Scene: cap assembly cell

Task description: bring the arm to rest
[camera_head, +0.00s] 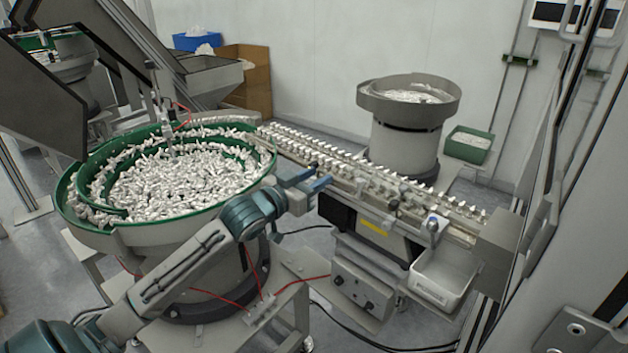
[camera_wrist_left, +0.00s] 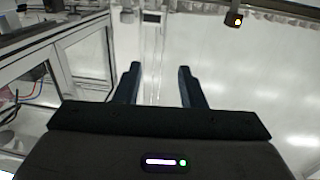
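My left arm comes in from the lower left in the head view, in front of the large green-rimmed bowl. Its gripper (camera_head: 312,180) is in front of the near side of the linear track, right of the bowl. In the left wrist view the two dark blue fingers of this gripper (camera_wrist_left: 160,84) stand well apart with nothing between them. The left wrist view looks out on a bright wall or floor and a framed glass panel, with no part near the fingers. My right gripper is not in view.
The green-rimmed bowl (camera_head: 72,203) holds many white caps. A track (camera_head: 345,172) carrying rows of caps runs right from it. A white bin (camera_head: 445,280) hangs at the track's right end. A second feeder bowl (camera_head: 408,84) and a green bin (camera_head: 470,145) stand behind.

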